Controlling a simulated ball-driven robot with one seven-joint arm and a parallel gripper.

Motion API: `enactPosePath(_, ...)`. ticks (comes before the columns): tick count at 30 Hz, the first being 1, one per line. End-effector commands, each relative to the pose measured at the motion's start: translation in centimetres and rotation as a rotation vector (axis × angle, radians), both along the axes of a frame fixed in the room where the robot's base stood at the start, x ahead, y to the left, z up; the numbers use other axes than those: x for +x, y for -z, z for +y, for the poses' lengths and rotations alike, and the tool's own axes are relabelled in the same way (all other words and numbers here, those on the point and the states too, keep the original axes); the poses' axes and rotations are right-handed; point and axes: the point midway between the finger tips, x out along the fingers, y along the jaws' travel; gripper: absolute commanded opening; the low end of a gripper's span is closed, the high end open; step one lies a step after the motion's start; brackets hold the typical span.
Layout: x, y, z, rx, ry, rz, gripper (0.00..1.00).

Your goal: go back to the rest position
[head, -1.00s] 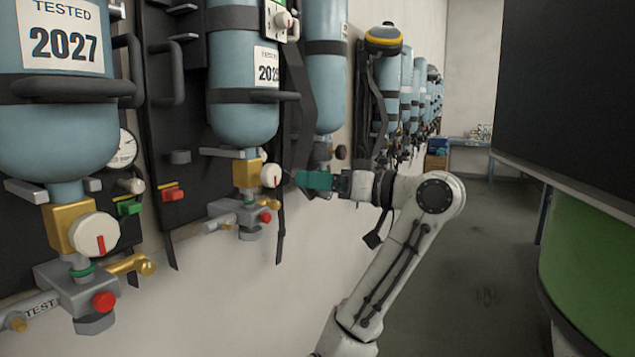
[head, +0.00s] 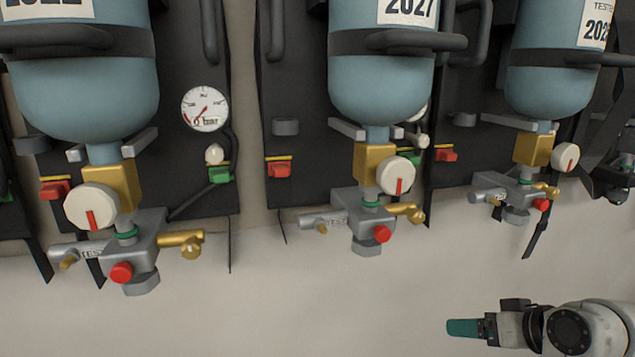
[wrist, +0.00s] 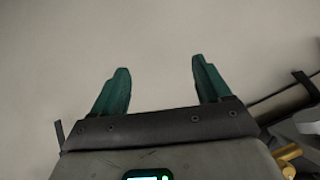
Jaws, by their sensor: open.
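My gripper (head: 463,328) shows at the lower right of the head view, in front of the bare pale wall and below the breathing sets. In the wrist view my gripper (wrist: 160,88) has its two green fingers wide apart, with nothing between them. Only the pale wall lies beyond the fingertips. In the head view the fingers are seen from the side, so the gap is hidden there. The nearest set's valve (head: 520,175) is above and apart from the fingers.
Blue cylinders (head: 380,85) hang on black backplates along the wall. Each has a brass valve with a white knob (head: 398,175) and a red button. A pressure gauge (head: 205,109) sits at the left. In the wrist view a brass fitting (wrist: 288,153) is close at the lower right.

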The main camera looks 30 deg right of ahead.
Motion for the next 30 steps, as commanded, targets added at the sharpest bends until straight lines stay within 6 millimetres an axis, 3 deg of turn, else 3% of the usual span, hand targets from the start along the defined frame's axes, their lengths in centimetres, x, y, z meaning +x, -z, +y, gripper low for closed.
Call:
enactPosePath(1,-0.3,3.1,2.2,0.005,-0.032,0.079,0.77)
enactPosePath(6,-3.0,11.7,8.7,-0.019,-0.127,0.319,0.77)
enactPosePath(9,-6.0,16.0,12.3,-0.052,-0.192,0.454,0.77)
enactPosePath(13,-10.4,20.3,16.0,-0.108,-0.275,0.606,0.77)
enactPosePath(18,-14.9,23.2,18.6,-0.17,-0.353,0.729,0.77)
enactPosePath(21,-16.2,23.9,19.2,-0.189,-0.374,0.761,0.77)
enactPosePath(30,-16.5,24.1,19.4,-0.194,-0.38,0.771,0.77)
